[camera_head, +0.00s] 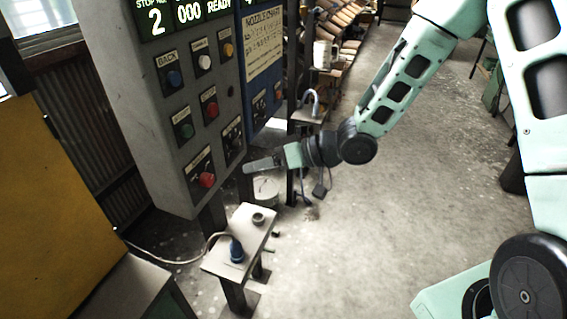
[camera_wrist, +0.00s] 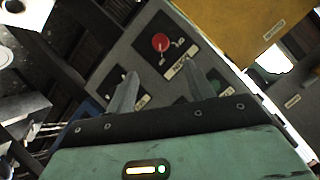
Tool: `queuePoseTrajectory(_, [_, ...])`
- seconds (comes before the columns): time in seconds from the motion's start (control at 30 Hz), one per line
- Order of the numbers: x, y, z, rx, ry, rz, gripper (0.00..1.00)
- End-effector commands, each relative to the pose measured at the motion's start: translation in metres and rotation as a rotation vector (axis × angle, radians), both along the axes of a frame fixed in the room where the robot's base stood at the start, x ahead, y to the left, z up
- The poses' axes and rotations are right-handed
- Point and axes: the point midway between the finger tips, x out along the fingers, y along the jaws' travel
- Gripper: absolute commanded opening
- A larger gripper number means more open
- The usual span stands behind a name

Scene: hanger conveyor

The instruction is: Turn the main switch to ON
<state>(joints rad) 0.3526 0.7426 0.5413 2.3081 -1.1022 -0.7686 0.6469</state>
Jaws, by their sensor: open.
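A red knob on a dark plate (camera_head: 206,180), seemingly the main switch, sits at the bottom of the grey control panel's face. In the wrist view the red knob (camera_wrist: 160,41) shows beyond the gap between my fingers, with pale marks beside it. Its label and its ON or OFF setting are too small to read. My gripper (camera_head: 248,165) is to the right of the knob in the head view, apart from the panel. In the wrist view its two fingers (camera_wrist: 161,80) are spread, with nothing between them.
The grey control panel (camera_head: 150,125) carries several other buttons and a dark switch plate (camera_head: 232,140). A blue panel (camera_head: 262,75) adjoins it. A small metal stand (camera_head: 225,257) with a blue plug (camera_head: 236,250) stands below. The floor to the right (camera_head: 420,190) is mostly clear.

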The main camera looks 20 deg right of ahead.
Motion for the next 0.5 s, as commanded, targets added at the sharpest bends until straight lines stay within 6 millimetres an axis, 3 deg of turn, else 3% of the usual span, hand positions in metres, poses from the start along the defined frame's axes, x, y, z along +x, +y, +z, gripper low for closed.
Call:
queuePoseTrajectory(0.2, [-0.013,-0.033,0.016,0.0,-0.003,-0.002,0.53])
queuePoseTrajectory(0.5, [-0.02,-0.045,0.022,0.0,-0.001,0.001,0.53])
